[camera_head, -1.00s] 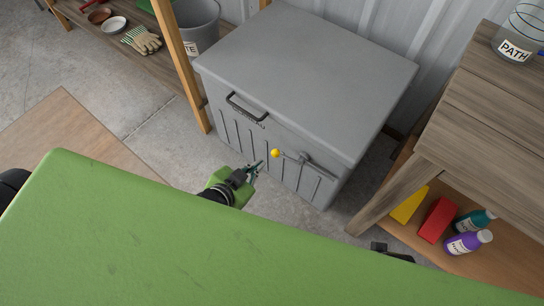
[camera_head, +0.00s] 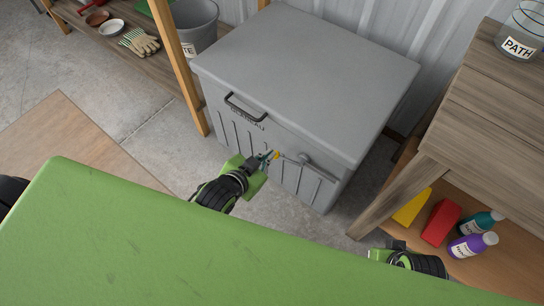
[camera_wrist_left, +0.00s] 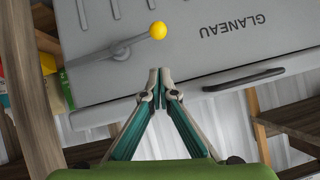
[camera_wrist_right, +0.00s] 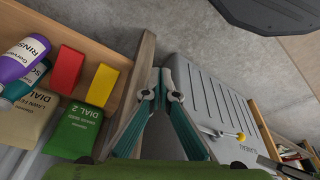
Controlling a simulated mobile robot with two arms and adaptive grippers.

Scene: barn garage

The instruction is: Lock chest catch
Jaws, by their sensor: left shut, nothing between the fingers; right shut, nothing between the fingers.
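The grey chest (camera_head: 300,75) stands against the corrugated wall with its lid down. Its catch is a grey lever (camera_head: 308,163) on the front, ending in a yellow knob (camera_head: 277,154). My left gripper (camera_head: 271,157) is shut and empty, its tips close beside the knob. In the left wrist view the knob (camera_wrist_left: 157,31) is beyond the shut fingertips (camera_wrist_left: 159,72); I cannot tell whether they touch it. My right gripper (camera_wrist_right: 161,72) is shut and empty, low and right of the chest. The knob also shows in the right wrist view (camera_wrist_right: 241,137).
A black handle (camera_head: 245,108) sticks out of the chest front. A grey bucket (camera_head: 196,25) stands behind left. My green body fills the foreground.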

